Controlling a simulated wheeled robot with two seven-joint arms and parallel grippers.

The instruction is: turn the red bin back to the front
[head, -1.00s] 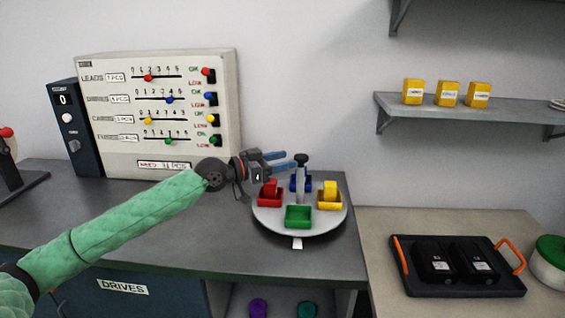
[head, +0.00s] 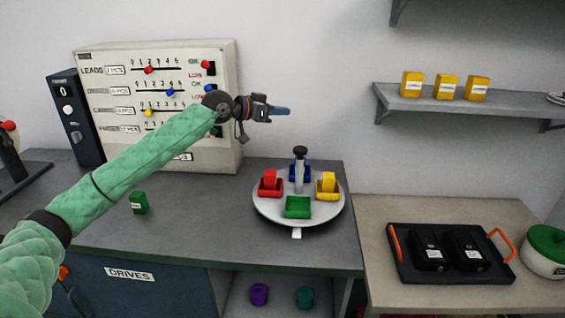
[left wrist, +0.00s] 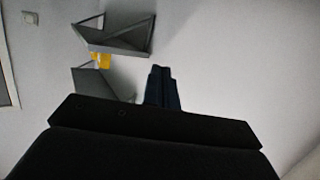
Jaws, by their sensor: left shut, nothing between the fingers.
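The red bin (head: 270,191) sits at the left side of a round grey turntable (head: 265,213), with a red block in it. The green bin (head: 298,207) is at the front, beside the white tab (head: 297,233), and looks empty. The yellow bin (head: 327,199) is at the right with a yellow block, and the blue bin (head: 305,170) is at the back, partly hidden by the centre post (head: 299,170). My left gripper (head: 284,111) is shut and empty, raised above and behind the turntable. Its closed fingers also show in the left wrist view (left wrist: 162,88). My right gripper is not in view.
A green block (head: 139,203) stands on the counter at the left. The slider panel (head: 110,60) stands behind my left arm. A black tray (head: 400,268) with two dark packs is on the right table. A shelf (head: 430,101) holds yellow boxes.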

